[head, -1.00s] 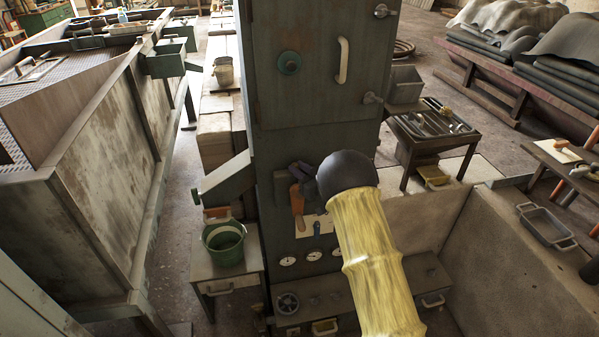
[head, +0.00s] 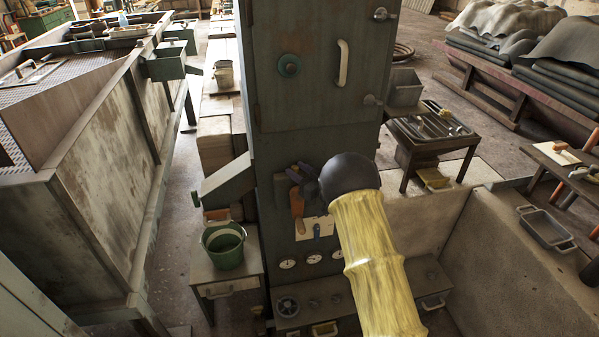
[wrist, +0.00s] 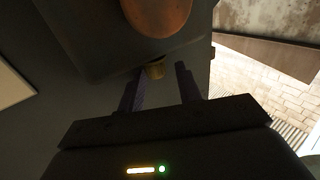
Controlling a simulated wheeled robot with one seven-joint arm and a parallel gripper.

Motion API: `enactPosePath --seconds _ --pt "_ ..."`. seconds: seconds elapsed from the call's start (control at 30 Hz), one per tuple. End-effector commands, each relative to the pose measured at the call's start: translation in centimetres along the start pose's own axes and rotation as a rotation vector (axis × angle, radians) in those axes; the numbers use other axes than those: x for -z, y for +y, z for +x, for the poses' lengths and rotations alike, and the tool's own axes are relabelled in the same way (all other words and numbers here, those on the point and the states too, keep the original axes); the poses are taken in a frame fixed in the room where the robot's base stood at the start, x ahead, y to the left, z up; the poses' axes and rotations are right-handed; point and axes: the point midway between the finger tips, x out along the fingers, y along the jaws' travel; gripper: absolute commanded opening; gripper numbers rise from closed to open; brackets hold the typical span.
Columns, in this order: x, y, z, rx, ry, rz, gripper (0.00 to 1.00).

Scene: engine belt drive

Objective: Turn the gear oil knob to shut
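My gripper (wrist: 158,88) shows in the wrist view with its two dark fingers apart. In the head view my gripper (head: 303,180) is at the front of the tall green cabinet (head: 318,90), partly hidden by my arm. An orange handle (head: 297,203) hangs just below it. No label is legible, so I cannot tell which part is the gear oil knob.
Round gauges (head: 287,264) and a ledge with a small handwheel (head: 288,306) are lower on the cabinet. A green bucket (head: 223,246) stands on a side table at left. A concrete wall (head: 530,270) bounds the right side. Open floor lies left of the cabinet.

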Motion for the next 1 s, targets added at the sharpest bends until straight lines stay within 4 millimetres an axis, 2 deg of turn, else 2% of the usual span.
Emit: enactPosePath --seconds 0.03,0.37,1.0 --pt "0.0 0.5 -0.2 -0.012 -0.001 -0.003 0.42" --pt "-0.1 0.2 -0.2 -0.090 -0.009 -0.001 0.42" --pt "0.0 -0.9 0.2 -0.400 -0.015 -0.002 0.42"
